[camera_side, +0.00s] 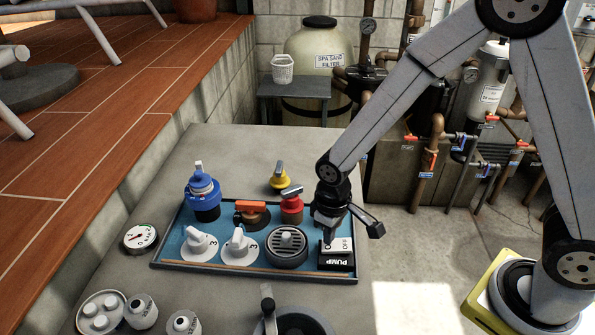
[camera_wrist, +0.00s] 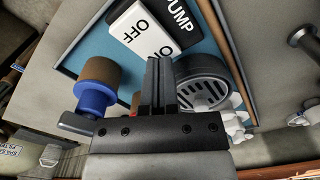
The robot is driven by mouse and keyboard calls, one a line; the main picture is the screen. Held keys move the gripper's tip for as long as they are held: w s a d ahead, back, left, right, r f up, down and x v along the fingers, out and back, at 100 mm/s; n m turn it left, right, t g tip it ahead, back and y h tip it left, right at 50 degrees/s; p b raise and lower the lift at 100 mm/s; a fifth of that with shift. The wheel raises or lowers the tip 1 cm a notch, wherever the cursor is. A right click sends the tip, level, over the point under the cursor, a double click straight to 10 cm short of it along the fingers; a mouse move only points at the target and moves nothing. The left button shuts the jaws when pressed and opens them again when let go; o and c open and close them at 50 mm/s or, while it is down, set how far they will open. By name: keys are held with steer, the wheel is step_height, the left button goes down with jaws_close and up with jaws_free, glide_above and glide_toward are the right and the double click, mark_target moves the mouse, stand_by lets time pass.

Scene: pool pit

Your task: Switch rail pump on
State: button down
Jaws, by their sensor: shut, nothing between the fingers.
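The pump switch is a black box marked PUMP (camera_side: 337,262) at the near right corner of the blue tray, with a white rocker (camera_side: 342,245) marked ON and OFF. I cannot tell which end is pressed down.
A round black grille (camera_side: 287,247) stands just left of the switch. Two white dials (camera_side: 238,246), an orange-handled valve (camera_side: 252,212) and a blue valve (camera_side: 204,195) fill the tray's left. The counter's far part is clear.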

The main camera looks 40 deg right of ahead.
steer(key=shift+r, duration=3.05)
steer(key=shift+d, duration=0.1)
steer(key=s+d+r+m+t, duration=0.1)
steer(key=s+d+m+t, duration=0.1)
steer(key=s+d, duration=0.4)
steer(key=shift+s+d+r+m+t, duration=0.3)
steer(key=shift+d+m, duration=0.2)
steer(key=shift+d, duration=1.35)
